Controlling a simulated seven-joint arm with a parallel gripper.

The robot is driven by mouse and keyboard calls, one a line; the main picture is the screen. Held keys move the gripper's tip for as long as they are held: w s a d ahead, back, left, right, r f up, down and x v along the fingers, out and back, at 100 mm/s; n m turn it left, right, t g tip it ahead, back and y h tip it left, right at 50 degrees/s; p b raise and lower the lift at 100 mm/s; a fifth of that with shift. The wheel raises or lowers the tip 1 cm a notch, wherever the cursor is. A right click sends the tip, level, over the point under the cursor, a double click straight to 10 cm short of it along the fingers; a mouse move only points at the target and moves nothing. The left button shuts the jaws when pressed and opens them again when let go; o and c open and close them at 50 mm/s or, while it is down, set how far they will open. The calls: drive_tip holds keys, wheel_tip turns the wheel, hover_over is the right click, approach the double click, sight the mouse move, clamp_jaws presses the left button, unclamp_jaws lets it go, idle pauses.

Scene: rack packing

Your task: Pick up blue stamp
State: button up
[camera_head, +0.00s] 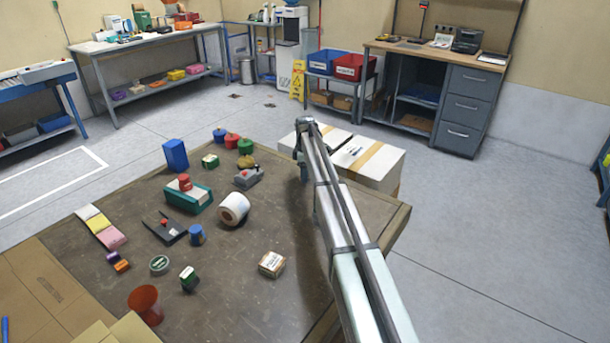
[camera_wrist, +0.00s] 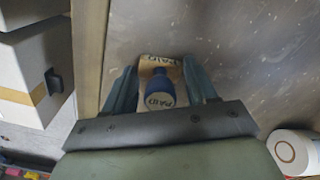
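The blue stamp (camera_wrist: 160,88) shows in the wrist view as a tan block with a rounded blue handle and a pale round label reading "PAID". It sits between the two fingers of my gripper (camera_wrist: 161,80), which lie close along both sides of the tan block, and the gripper appears shut on it. In the head view my gripper (camera_head: 304,160) is near the far right edge of the table, and the arm hides the stamp there.
The brown table (camera_head: 230,295) holds a white roll (camera_head: 233,208), a small labelled block (camera_head: 271,263), a red cup (camera_head: 146,304) and a blue box (camera_head: 175,155). White cartons (camera_head: 370,163) stand just beyond the right edge. The table's front right is clear.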

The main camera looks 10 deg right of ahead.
drive_tip(key=c, duration=0.5)
